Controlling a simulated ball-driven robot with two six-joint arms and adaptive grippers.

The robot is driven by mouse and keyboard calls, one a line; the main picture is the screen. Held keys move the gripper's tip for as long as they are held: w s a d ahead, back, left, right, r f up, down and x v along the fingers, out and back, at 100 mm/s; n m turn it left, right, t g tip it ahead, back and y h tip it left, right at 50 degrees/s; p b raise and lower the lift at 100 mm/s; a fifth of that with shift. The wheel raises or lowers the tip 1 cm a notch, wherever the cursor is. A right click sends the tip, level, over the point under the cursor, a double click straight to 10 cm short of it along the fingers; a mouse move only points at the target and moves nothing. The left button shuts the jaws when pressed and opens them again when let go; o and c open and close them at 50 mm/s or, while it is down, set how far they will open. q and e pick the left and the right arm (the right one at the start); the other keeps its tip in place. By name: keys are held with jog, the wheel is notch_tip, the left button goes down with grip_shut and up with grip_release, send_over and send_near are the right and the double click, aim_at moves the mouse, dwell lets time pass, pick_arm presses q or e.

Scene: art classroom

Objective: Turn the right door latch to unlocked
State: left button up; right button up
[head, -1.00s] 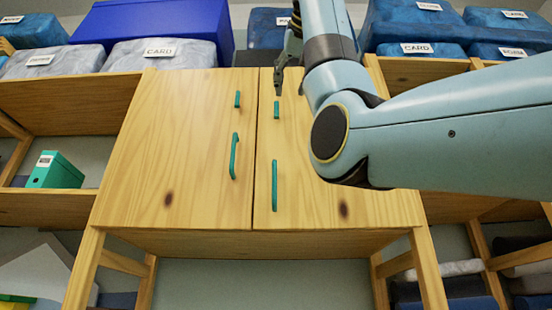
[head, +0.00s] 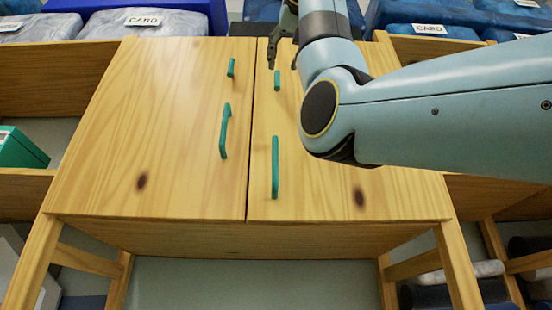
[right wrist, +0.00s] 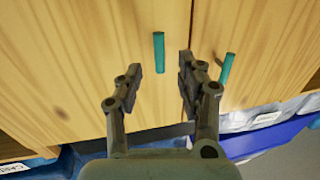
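The right door latch (head: 277,80), a short teal bar, stands upright near the top inner edge of the right cabinet door (head: 320,190). My right gripper (head: 281,52) is just above it in the head view, partly hidden by its own arm. In the right wrist view the gripper (right wrist: 161,72) is open and empty. The latch (right wrist: 158,52) shows in line with the gap between its fingers, and no contact is visible. My left gripper is not in view.
The left door has a similar latch (head: 231,67), near my right gripper's finger in the wrist view (right wrist: 226,68). Teal handles project below, on the left door (head: 225,130) and right door (head: 275,167). Bins labelled CARD (head: 148,23) stand above and behind the cabinet.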

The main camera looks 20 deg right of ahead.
aim_at(279, 80)
jog(key=w, duration=0.2)
jog(key=w+p, duration=0.2)
jog(key=w, duration=0.1)
jog(key=shift+w+d, duration=0.3)
jog(key=shift+w, duration=0.05)
jog(key=shift+w+d+p, duration=0.1)
jog(key=shift+w+p, duration=0.3)
jog(key=shift+w, duration=0.75)
jog(key=shift+c, duration=0.9)
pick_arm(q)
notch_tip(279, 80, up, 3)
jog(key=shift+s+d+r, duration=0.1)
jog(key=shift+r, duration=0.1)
pick_arm(e)
grip_shut()
